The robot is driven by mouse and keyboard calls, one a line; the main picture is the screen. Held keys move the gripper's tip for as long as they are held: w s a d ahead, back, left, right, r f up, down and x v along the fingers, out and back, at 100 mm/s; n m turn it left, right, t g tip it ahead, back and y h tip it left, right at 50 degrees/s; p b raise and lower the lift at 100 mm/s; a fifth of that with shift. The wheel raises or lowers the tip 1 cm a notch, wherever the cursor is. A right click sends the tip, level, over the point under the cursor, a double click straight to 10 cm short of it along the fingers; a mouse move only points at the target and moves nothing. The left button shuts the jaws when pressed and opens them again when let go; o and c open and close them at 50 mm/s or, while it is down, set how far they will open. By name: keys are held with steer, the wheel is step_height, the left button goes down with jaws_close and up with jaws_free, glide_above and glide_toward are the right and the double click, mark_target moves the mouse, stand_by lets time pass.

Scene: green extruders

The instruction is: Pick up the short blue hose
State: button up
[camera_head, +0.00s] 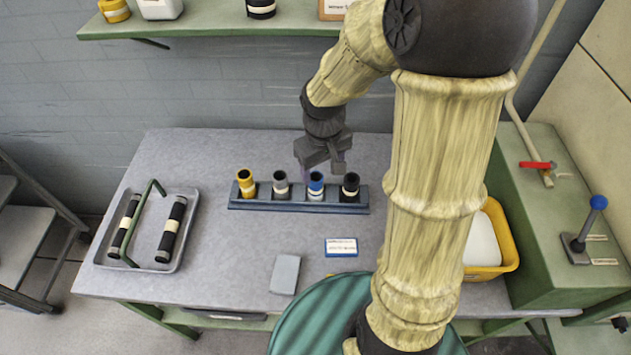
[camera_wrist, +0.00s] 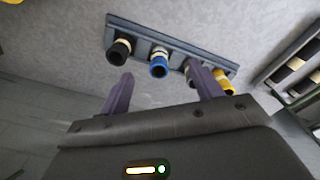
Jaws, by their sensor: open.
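The short blue hose (camera_head: 316,184) stands upright in a dark blue rack (camera_head: 262,204) on the grey table, between a grey hose (camera_head: 281,184) and a black hose (camera_head: 350,187). A yellow hose (camera_head: 246,183) stands at the rack's left end. In the wrist view the blue hose (camera_wrist: 158,66) shows ahead of and between my fingers, apart from them. My gripper (camera_head: 326,160) is open and empty, above and behind the rack. Its two fingers show in the wrist view (camera_wrist: 162,90), the right one partly covering the grey hose.
A tray (camera_head: 100,262) with two black rollers and a green handle lies at left. A grey block (camera_head: 285,274) and a blue-edged card (camera_head: 341,247) lie in front. A yellow bin (camera_head: 508,262) stands right. A green shelf (camera_head: 210,28) hangs above.

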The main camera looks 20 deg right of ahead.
mark_target(316, 184)
steer(key=w+r+n+g+p, duration=0.1)
steer(key=w+r+n+p, duration=0.1)
steer(key=w, duration=0.5)
steer(key=shift+w+d, duration=0.35)
steer(key=shift+d, duration=0.1)
steer(key=shift+f, duration=0.1)
step_height(316, 184, down, 12)
steer(key=p, duration=0.1)
steer(key=shift+s+f, duration=0.1)
steer(key=shift+s+a+f+p, duration=0.15)
steer(key=shift+f+p, duration=0.1)
steer(key=shift+f, duration=1.05)
steer(key=shift+s+a+f+p, duration=0.15)
steer(key=shift+f+p, duration=0.1)
steer(key=shift+f, duration=1.05)
